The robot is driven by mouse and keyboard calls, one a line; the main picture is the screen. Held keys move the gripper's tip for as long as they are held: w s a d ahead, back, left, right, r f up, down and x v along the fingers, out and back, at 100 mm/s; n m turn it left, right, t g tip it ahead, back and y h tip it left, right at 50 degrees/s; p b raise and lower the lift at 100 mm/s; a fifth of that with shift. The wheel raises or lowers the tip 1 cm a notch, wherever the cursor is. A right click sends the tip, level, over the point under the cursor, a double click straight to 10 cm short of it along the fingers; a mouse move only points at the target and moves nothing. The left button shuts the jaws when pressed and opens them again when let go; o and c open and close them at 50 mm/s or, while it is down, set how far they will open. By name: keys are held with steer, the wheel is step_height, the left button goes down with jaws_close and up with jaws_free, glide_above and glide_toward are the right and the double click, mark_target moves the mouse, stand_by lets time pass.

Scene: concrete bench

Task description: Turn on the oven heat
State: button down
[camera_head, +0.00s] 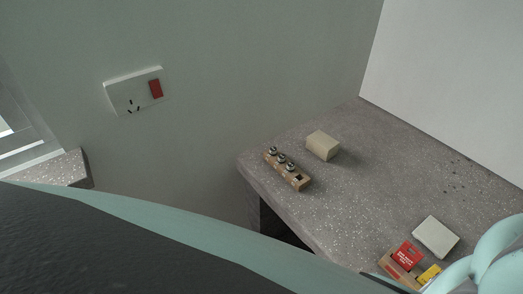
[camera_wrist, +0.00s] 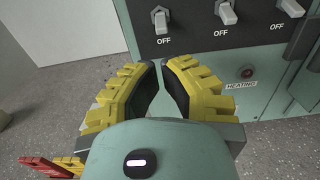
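The oven's pale green front panel (camera_wrist: 275,87) is at the upper right of the wrist view. Its black strip carries a left switch (camera_wrist: 160,20), a middle switch (camera_wrist: 226,13) and a right switch (camera_wrist: 291,8), each above the word OFF. A small dark red lamp (camera_wrist: 247,72) sits above a HEATING label (camera_wrist: 239,86). My gripper (camera_wrist: 160,64), with yellow ribbed fingers and black pads, points at the panel below the left switch. A narrow gap shows between the fingertips, with nothing held. Contact with the panel cannot be judged. The gripper is out of the head view.
The speckled bench (camera_head: 340,205) holds a wooden block with metal pieces (camera_head: 287,168), a beige block (camera_head: 323,145), a pale block (camera_head: 435,237), and a tray with a red box (camera_head: 406,254) and a yellow box (camera_head: 430,274). A wall socket (camera_head: 136,91) has a red switch.

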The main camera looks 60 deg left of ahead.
steer(key=shift+w+a+r+b, duration=0.1)
steer(key=shift+w+b, duration=0.15)
steer(key=shift+w, duration=1.1)
steer(key=shift+w+a+b, duration=0.1)
steer(key=shift+w+b, duration=0.15)
steer(key=shift+w, duration=1.1)
steer(key=shift+r+p, duration=0.1)
steer(key=shift+p, duration=0.2)
steer(key=shift+g+p, duration=0.4)
steer(key=shift+p, duration=0.2)
steer(key=shift+s+a+r+g+p, duration=0.15)
steer(key=shift+g+p, duration=0.15)
steer(key=shift+p, duration=0.45)
